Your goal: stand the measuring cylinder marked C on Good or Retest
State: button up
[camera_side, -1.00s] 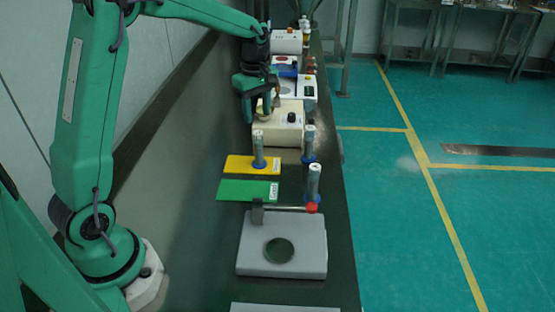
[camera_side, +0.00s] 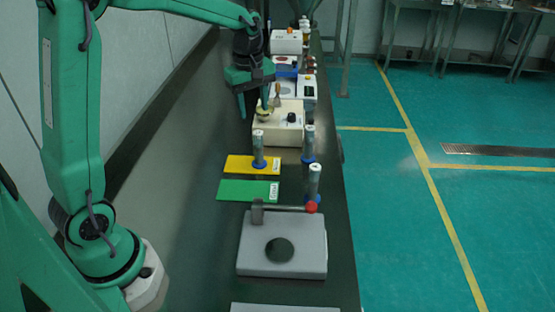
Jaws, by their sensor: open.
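Three clear measuring cylinders with blue bases stand upright; their letters are too small to read, so I cannot tell which is C. One cylinder (camera_side: 258,146) stands on the yellow plate (camera_side: 236,164). A second cylinder (camera_side: 309,142) stands on the bench to its right, and a third cylinder (camera_side: 314,180) stands nearer, behind the grey device. The green plate (camera_side: 238,190) is bare. Each plate has a white label at its right end, too small to read surely.
The cream box (camera_side: 282,135) with a dark knob stands beyond the plates, with a small brass-coloured item on its top. A grey device (camera_side: 255,262) with a red-knobbed lever stands in front. More instruments line the bench behind. The bench's left side is clear.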

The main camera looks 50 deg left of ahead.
jog(key=s+d+r+m+t, duration=0.2)
jog(key=s+d+m, duration=0.2)
jog(key=s+m, duration=0.3)
jog(key=s+d+r+m+t, duration=0.2)
jog(key=s+m, duration=0.6)
jog(key=s, duration=0.6)
jog(key=d+r, duration=0.1)
jog(key=d, duration=0.1)
jog(key=shift+d+m+t, duration=0.3)
jog(key=shift+t, duration=0.1)
